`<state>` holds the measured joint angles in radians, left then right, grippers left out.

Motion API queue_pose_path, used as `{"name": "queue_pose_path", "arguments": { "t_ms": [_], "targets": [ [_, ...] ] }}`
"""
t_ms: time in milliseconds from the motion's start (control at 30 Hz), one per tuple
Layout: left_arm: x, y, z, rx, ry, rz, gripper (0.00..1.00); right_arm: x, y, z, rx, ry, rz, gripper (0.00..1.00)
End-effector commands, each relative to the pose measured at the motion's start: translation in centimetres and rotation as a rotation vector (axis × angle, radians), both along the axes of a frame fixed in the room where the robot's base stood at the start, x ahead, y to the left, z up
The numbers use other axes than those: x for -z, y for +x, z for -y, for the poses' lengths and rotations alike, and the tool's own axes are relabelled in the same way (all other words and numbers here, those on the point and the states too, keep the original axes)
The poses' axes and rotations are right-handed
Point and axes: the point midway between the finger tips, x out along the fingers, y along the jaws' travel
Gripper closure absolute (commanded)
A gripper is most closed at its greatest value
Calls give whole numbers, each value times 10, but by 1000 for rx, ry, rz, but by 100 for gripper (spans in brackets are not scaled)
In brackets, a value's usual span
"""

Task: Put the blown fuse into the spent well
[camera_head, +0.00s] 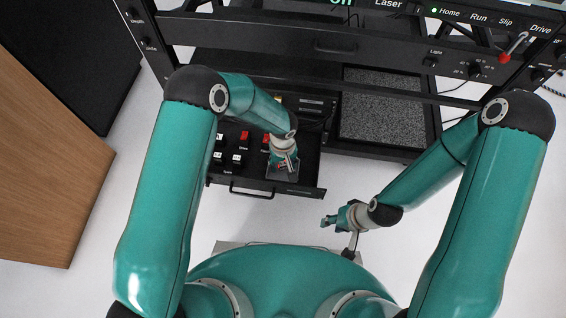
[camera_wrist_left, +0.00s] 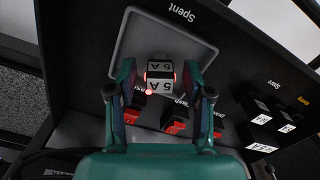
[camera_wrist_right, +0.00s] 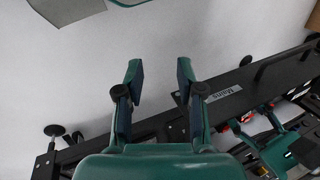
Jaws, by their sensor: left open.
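The fuse (camera_wrist_left: 160,77), a small block with white "5 A" faces and a red glow at its edges, is in the spent well (camera_wrist_left: 190,42), a grey square recess marked "Spent" in the left wrist view. My left gripper (camera_wrist_left: 160,88) is open around the fuse, with a gap on each side. In the head view, my left gripper (camera_head: 286,163) reaches down over the right part of the drawer and hides the fuse. My right gripper (camera_wrist_right: 160,76) is open and empty; in the head view it hangs (camera_head: 328,221) in front of the drawer, to its right.
Spare black blocks (camera_wrist_left: 262,119) with white labels show in the left wrist view. A red-knobbed lever (camera_head: 504,57) stands at the upper right. Pale floor lies before the drawer.

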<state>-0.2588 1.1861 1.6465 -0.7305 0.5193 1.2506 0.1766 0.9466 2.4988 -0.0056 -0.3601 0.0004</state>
Motion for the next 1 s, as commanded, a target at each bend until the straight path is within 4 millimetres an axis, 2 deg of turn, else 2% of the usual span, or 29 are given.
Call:
{"name": "queue_pose_path", "arguments": {
  "t_ms": [233,700,833,1000],
  "targets": [
    [-11,1,0,0,0,2,49,-7,0,0,0,0,0,62],
    [-100,1,0,-1,-1,3,49,-32,0,0,0,0,0,62],
    [-115,0,0,0,-1,1,49,-35,0,0,0,0,0,62],
    [-122,0,0,0,0,-1,49,-36,0,0,0,0,0,62]
  ]
}}
